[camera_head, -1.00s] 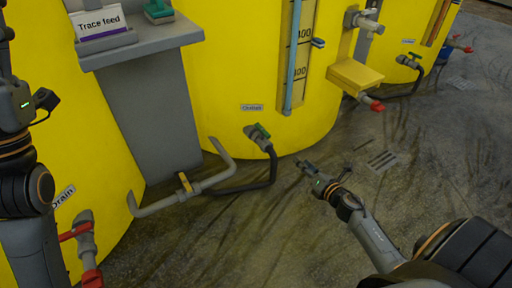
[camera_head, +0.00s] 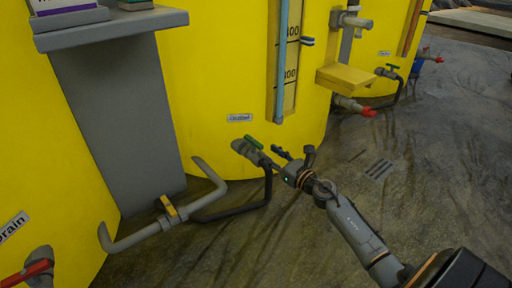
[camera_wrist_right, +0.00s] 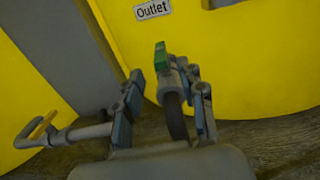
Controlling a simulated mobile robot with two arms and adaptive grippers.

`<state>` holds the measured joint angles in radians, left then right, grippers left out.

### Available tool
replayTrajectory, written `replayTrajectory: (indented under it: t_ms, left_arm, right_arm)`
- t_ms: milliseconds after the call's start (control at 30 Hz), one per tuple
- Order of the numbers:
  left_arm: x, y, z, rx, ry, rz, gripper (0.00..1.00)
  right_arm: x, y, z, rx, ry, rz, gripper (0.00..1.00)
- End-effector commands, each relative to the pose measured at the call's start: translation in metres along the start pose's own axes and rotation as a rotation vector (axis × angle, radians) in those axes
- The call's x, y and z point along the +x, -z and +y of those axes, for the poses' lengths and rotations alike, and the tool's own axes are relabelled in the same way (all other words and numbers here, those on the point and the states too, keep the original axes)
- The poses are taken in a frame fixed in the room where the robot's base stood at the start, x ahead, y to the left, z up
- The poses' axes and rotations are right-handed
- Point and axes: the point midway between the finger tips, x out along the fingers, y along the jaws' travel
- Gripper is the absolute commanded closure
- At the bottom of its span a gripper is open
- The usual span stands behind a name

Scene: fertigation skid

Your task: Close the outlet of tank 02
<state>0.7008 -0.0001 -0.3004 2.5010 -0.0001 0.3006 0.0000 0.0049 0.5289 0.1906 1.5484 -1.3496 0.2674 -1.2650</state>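The outlet valve of the middle yellow tank (camera_head: 225,90) has a green handle (camera_head: 254,142) on a grey pipe stub (camera_head: 243,149), below a label that reads "Outlet" in the right wrist view (camera_wrist_right: 152,9). A black hose (camera_head: 267,187) bends down from it. My right gripper (camera_head: 279,158) is just right of the valve. In the right wrist view its fingers (camera_wrist_right: 165,98) are apart, and the green handle (camera_wrist_right: 161,57) shows beyond and between them, standing up. I cannot see contact. My left gripper is not in view. The tank's number is not visible.
A red-handled drain valve (camera_head: 28,272) is at bottom left. A yellow ledge (camera_head: 344,78) and a red-tipped pipe (camera_head: 368,112) stick out right of the gripper. Open floor lies right.

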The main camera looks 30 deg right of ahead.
Motion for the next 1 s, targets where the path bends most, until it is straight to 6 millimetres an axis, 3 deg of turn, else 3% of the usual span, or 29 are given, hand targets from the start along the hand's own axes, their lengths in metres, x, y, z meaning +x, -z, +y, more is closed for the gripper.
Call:
replayTrajectory:
  t_ms: [200,400,867,1000]
  left_arm:
    - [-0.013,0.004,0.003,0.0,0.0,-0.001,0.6]
    - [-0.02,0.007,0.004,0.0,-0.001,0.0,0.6]
    - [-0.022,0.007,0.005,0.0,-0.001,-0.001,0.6]
    - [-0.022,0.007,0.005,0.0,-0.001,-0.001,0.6]
  right_arm:
    - [0.042,0.002,-0.001,0.001,0.001,-0.003,0.6]
    - [0.066,0.002,-0.001,0.003,0.001,-0.001,0.6]
    - [0.076,0.001,0.0,0.002,0.0,0.001,0.6]
    - [0.076,0.001,0.0,0.003,0.0,0.001,0.87]
